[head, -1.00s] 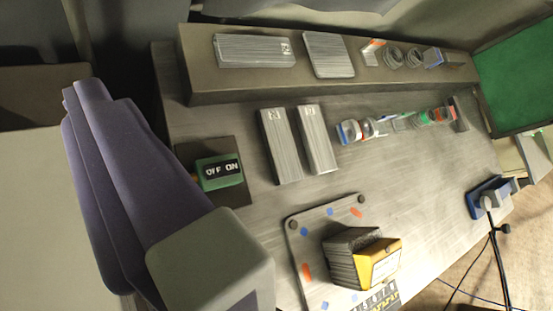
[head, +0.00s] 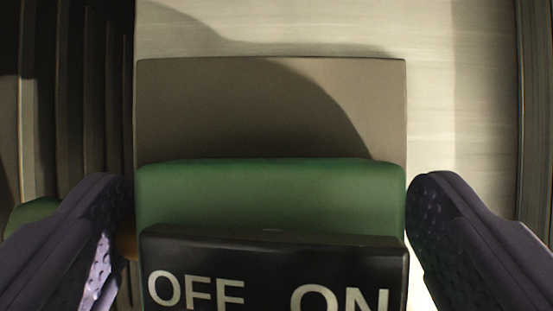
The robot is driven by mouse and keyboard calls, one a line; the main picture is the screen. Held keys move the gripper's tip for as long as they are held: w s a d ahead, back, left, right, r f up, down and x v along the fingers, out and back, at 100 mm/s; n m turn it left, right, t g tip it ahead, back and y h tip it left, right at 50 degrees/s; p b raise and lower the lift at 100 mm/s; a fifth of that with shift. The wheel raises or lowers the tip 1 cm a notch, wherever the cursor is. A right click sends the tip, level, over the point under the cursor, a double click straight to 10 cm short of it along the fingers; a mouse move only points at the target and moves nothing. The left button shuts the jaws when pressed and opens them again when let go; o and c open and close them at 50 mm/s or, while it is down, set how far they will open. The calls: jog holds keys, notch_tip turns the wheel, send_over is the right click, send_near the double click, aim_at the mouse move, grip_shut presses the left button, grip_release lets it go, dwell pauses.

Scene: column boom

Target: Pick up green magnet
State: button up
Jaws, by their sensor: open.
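The green magnet (head: 270,195) fills the lower middle of the head view, with a black face (head: 270,265) marked OFF and ON in white letters. It rests on a grey-brown plate (head: 240,105). My gripper (head: 272,200) is open, with one dark purple, dimpled finger on each side of the magnet. The right finger is very near the magnet's right edge. The left finger is near its left edge, where a small orange-brown part shows. I cannot tell whether either finger touches it. The lower part of the magnet is cut off by the picture's edge.
A pale grey metal surface (head: 430,60) lies beyond and to the right of the plate. A dark vertical edge (head: 532,100) runs along the far right. Dark ribbed shapes (head: 75,90) stand at the left.

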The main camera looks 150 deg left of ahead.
jog(key=shift+w+f, duration=0.1)
jog(key=shift+f, duration=0.1)
jog(key=shift+r, duration=0.1)
jog(key=c, duration=1.4)
